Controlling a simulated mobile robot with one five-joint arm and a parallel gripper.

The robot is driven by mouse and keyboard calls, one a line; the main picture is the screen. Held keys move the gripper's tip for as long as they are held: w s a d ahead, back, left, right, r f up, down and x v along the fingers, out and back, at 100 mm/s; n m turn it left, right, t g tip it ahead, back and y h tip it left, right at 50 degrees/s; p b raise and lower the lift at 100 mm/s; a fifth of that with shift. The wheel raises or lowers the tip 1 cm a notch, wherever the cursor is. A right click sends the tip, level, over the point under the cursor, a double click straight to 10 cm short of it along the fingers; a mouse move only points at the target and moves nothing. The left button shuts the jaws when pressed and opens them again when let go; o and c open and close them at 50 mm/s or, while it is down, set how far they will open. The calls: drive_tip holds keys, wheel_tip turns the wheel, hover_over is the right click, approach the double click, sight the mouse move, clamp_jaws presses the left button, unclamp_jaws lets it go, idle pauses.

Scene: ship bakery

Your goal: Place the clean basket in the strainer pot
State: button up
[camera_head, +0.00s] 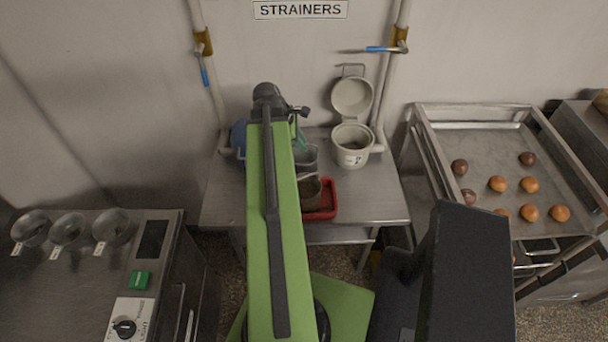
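A white strainer pot (352,158) stands on the steel bench at the back right, with its round lid tipped up and back. Its inside looks dark, and I cannot tell what is in it. A grey mesh-like basket (306,156) shows just right of my green arm. A darker brownish basket (310,194) is in front of it, at the red tray (327,200). Both are partly hidden by my arm. I cannot tell their condition for certain. My gripper is mostly hidden behind my arm, left of the pot; its fingertips and any hold do not show.
The steel bench (377,203) has bare room at its right front. A blue object (239,134) is partly hidden left of my arm. Blue-handled pipes flank the bench. A tray of buns (478,139) stands right, and a steel counter with several small pans (67,228) left.

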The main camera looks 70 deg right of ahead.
drive_tip(key=shift+d+f, duration=0.1)
drive_tip(key=shift+f, duration=0.15)
drive_tip(key=b+x, duration=0.4)
drive_tip(key=x, duration=0.1)
drive_tip(key=shift+d+f+b, duration=0.15)
drive_tip(key=shift+f+b, duration=0.05)
drive_tip(key=shift+b, duration=0.2)
drive_tip(key=shift+r, duration=0.2)
clamp_jaws()
idle(0.7)
